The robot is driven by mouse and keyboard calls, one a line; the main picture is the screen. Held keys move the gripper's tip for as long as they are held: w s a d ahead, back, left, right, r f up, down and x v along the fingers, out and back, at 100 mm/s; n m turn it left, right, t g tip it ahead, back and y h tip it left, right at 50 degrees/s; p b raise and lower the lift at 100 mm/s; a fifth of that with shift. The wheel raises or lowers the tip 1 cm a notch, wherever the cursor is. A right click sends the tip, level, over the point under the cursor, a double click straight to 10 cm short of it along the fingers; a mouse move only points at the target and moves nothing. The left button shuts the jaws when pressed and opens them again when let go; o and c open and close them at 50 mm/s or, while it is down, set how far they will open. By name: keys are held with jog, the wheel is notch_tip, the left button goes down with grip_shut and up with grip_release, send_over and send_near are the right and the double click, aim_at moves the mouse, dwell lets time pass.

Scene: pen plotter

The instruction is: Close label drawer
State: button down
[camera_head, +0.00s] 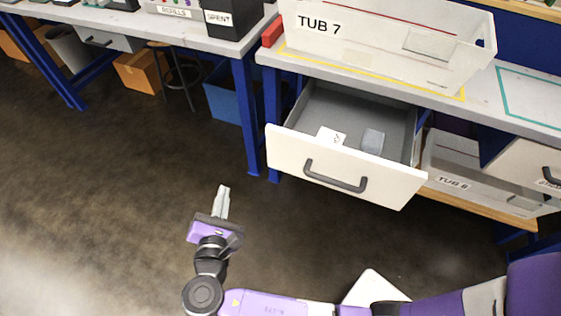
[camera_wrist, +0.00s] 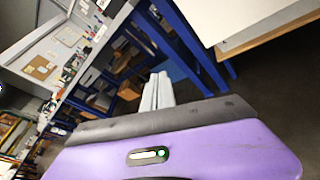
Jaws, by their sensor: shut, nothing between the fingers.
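The drawer (camera_head: 350,178) under the bench at the right is pulled out and open, with a white front and a dark bar handle (camera_head: 336,176). A white label card (camera_head: 331,137) and a small pale blue-grey block (camera_head: 373,141) lie inside it. My gripper (camera_head: 225,188) is shut and empty, in front of the bench and left of the drawer, apart from it. In the wrist view my gripper's fingers (camera_wrist: 159,78) are together, and a white panel edge (camera_wrist: 245,22) shows at the upper right; I cannot tell for sure that it is the drawer.
A white bin marked TUB 7 (camera_head: 385,45) stands on the bench (camera_head: 520,98) above the drawer. TUB 6 (camera_head: 455,170) sits on a lower shelf to the right. Blue bench legs (camera_head: 250,120) stand left of the drawer. The floor (camera_head: 120,190) at left is clear.

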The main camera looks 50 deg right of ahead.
jog(key=s+d+r+n+g+h, duration=0.1)
jog(key=s+d+r+g+h, duration=0.25)
jog(key=s+d+h, duration=0.35)
jog(key=y+b, duration=0.1)
jog(key=b, duration=0.1)
send_near(286, 143)
jog(key=shift+g, duration=0.45)
jog(key=x, duration=0.6)
jog(key=shift+w+d+r, duration=0.2)
jog(key=shift+w+d, duration=0.05)
jog(key=shift+w, duration=0.15)
jog(key=shift+d, duration=0.1)
jog(key=p+x, duration=0.1)
jog(key=x, duration=2.3)
jog(key=shift+d, duration=0.3)
